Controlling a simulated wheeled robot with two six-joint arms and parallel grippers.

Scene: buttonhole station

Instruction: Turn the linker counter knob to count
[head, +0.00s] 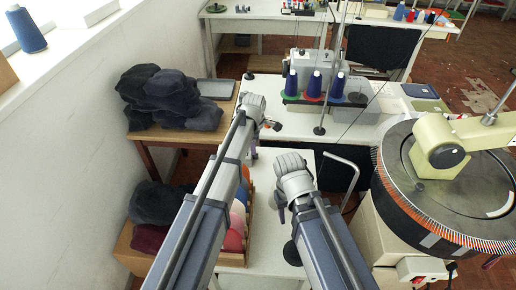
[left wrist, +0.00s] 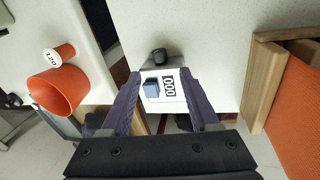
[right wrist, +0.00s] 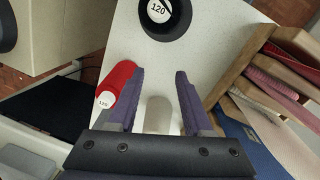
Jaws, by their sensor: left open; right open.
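In the left wrist view a small pale counter (left wrist: 169,100) shows the digits 000 beside a blue-grey block (left wrist: 151,88). A dark round knob (left wrist: 158,56) stands just beyond it. My left gripper (left wrist: 160,73) is open, its fingers either side of the counter in the picture; I cannot tell whether they touch it. In the head view the counter and knob are not clearly visible. My right gripper (right wrist: 159,72) is open above the white table, with a pale cylinder (right wrist: 158,115) showing between its fingers. In the head view it hangs (head: 281,207) below its wrist.
A wooden box (left wrist: 262,80) holds folded fabric. The round linking machine (head: 440,195) is at the right, dark caps (head: 168,95) at the left.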

